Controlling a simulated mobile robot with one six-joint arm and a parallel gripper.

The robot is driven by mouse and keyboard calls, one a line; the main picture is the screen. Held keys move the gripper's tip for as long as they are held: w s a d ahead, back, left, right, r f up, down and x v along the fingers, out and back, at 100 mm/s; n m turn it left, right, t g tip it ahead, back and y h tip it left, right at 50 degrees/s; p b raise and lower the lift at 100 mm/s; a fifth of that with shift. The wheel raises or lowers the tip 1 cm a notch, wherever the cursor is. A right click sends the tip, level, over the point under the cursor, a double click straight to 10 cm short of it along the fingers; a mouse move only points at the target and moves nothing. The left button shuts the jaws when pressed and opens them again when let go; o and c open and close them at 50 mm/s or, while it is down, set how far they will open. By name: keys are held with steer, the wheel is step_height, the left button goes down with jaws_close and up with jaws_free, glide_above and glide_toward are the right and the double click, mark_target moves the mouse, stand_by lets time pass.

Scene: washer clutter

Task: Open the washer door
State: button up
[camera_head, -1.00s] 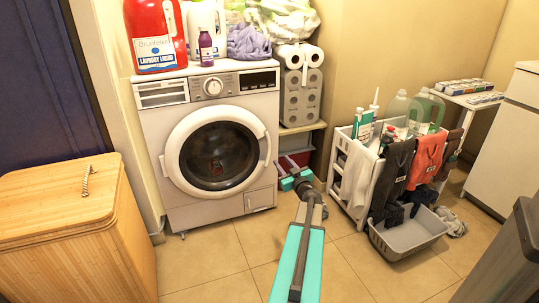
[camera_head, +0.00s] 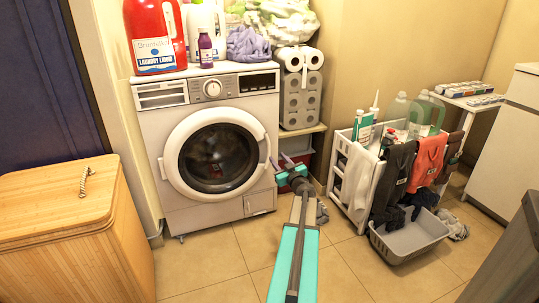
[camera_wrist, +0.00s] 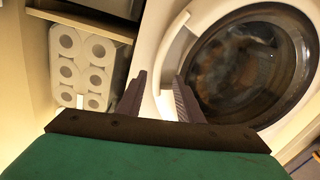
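The white washer (camera_head: 207,205) stands against the wall with its round door (camera_head: 172,150) closed. A curved white handle (camera_head: 268,150) is on the right edge of the door. My gripper (camera_head: 279,162) is open just in front of the handle, at the lower right of the door. In the wrist view, my gripper (camera_wrist: 158,82) has two dark fingers spread apart. The lower part of the handle (camera_wrist: 172,48) appears between them in the picture. I cannot tell whether either finger touches it. The dark door glass (camera_wrist: 255,65) lies to the right.
Paper rolls (camera_head: 300,92) stand on a shelf right of the washer. A white cart (camera_head: 347,190) with bottles and hanging cloths stands further right, with a grey basket (camera_head: 408,243) before it. A wooden hamper (camera_head: 60,240) is at left. The floor before the washer is clear.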

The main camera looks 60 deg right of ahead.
mark_target(269, 148)
steer(key=shift+b+x, duration=1.7)
steer(key=shift+x, duration=2.8)
jaws_close()
steer(key=shift+a, duration=0.35)
steer(key=shift+s+d, duration=0.1)
steer(key=shift+s, duration=0.05)
